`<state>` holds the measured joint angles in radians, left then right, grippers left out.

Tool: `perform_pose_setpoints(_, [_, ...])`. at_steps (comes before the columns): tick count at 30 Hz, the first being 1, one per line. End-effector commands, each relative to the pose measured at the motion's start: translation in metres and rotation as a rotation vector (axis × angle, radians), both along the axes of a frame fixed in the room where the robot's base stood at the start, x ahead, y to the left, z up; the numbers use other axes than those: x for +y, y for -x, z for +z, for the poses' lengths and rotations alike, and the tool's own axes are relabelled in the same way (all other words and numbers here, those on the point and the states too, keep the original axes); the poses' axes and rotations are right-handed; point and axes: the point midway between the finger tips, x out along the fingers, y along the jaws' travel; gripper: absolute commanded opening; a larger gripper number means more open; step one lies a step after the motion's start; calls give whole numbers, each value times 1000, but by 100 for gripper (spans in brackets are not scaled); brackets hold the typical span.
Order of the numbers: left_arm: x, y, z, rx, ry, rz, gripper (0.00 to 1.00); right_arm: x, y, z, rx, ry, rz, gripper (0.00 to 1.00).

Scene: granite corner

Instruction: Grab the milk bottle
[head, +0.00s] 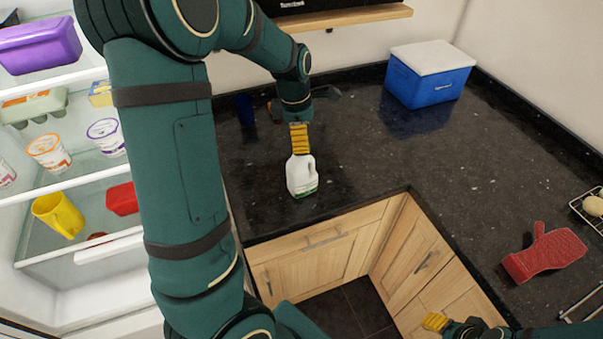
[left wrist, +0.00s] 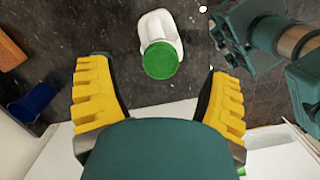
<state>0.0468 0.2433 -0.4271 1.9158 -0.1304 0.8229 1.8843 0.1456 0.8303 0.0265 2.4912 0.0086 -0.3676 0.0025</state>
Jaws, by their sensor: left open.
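The milk bottle (head: 303,178) is white with a handle and stands upright on the dark granite counter, near its inner front edge. My left gripper (head: 299,139) points down right above the bottle and hides its top in the head view. In the left wrist view the bottle (left wrist: 158,24) shows its green cap (left wrist: 160,60) between and slightly beyond the yellow fingers of my open left gripper (left wrist: 158,78). The fingers are apart from the cap on both sides, and nothing is held. My right gripper (head: 436,322) is at the bottom edge, only partly visible, over the lower cabinets.
A blue cooler box (head: 425,85) with a white lid stands at the back right. A red mitt (head: 543,252) lies on the right counter. A blue cup (head: 245,110) is behind my left arm. Stocked fridge shelves (head: 70,185) are at left. Counter right of the bottle is clear.

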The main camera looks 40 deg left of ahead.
Motion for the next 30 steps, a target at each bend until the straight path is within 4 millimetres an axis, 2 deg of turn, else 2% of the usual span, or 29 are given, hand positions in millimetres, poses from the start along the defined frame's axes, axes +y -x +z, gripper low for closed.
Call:
perform_pose_setpoints(3, [0,3,-21,4,0,0,79,0,0,-3,0,1,0,47])
perform_pose_setpoints(7, [-2,1,-36,3,0,-1,79,0,0,-6,0,1,0,47])
perform_pose_setpoints(17, [-2,0,-40,-1,-1,0,80,0,0,-6,0,1,0,47])
perform_pose_setpoints(21, [-2,0,-40,-1,-1,0,30,0,0,-6,0,1,0,47])
perform_pose_setpoints(24, [-2,0,-40,1,-1,0,0,0,0,-6,0,1,0,47])
perform_pose_setpoints(30, [-2,0,-39,-2,-1,0,0,0,0,-6,0,1,0,47])
